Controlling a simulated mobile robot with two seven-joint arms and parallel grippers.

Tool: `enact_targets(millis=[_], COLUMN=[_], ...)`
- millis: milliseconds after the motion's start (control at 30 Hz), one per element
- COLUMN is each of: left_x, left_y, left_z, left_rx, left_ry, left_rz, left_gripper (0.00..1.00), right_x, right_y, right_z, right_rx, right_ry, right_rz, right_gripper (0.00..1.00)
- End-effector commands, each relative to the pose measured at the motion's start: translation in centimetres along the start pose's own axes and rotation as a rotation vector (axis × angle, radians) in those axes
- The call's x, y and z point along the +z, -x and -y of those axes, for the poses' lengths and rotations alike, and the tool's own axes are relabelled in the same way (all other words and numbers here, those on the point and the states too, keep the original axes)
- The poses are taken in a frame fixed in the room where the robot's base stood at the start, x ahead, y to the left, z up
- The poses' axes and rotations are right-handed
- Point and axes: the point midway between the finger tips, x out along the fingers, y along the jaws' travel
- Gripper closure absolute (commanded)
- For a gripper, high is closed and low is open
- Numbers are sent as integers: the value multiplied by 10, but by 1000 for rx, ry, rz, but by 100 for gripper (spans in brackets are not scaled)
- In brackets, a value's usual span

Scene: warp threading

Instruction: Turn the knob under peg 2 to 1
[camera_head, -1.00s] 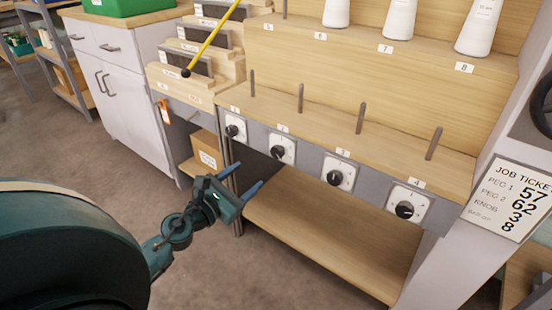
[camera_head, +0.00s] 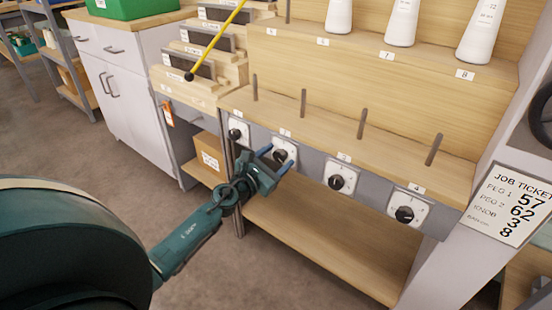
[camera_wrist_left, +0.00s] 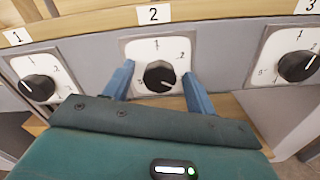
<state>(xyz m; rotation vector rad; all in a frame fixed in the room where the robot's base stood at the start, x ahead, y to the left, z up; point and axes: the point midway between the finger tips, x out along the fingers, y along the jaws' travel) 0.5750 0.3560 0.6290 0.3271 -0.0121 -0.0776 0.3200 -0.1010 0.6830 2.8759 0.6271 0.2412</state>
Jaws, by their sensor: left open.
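The knob under peg 2 (camera_wrist_left: 159,76) is black on a white dial plate with numbers, below the label 2 (camera_wrist_left: 154,14) in the left wrist view. In the head view this knob (camera_head: 280,155) is partly behind my fingers. Peg 2 (camera_head: 303,103) stands on the wooden ledge above it. My left gripper (camera_head: 276,157) is open, with one blue finger on each side of the dial in the wrist view (camera_wrist_left: 158,82). The fingers are not closed on the knob; I cannot tell if they touch the plate. My right gripper is not in view.
Neighbouring knobs under peg 1 (camera_wrist_left: 38,88) and peg 3 (camera_wrist_left: 297,66) sit on either side. Pegs stand along the ledge (camera_head: 330,125). White cones (camera_head: 402,22) stand on the shelf above. A job ticket (camera_head: 508,205) hangs at the right. A lower shelf (camera_head: 325,235) lies beneath.

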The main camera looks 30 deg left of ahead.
Motion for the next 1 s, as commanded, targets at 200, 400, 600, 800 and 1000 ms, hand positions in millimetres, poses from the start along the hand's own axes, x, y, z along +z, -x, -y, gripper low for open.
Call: enact_targets(millis=[200,400,600,800,1000], left_x=[0,0,0,0,0], left_y=[0,0,0,0,0], left_z=[0,0,0,0,0], left_rx=[0,0,0,0,-1], left_ry=[1,1,1,12,79], left_rz=[0,1,1,1,0], left_gripper=[55,71,88,88,88], right_x=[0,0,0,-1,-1], right_y=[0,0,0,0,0], right_z=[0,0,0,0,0], right_rx=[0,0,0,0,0], right_ry=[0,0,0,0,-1], right_rz=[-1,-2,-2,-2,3], right_gripper=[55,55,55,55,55])
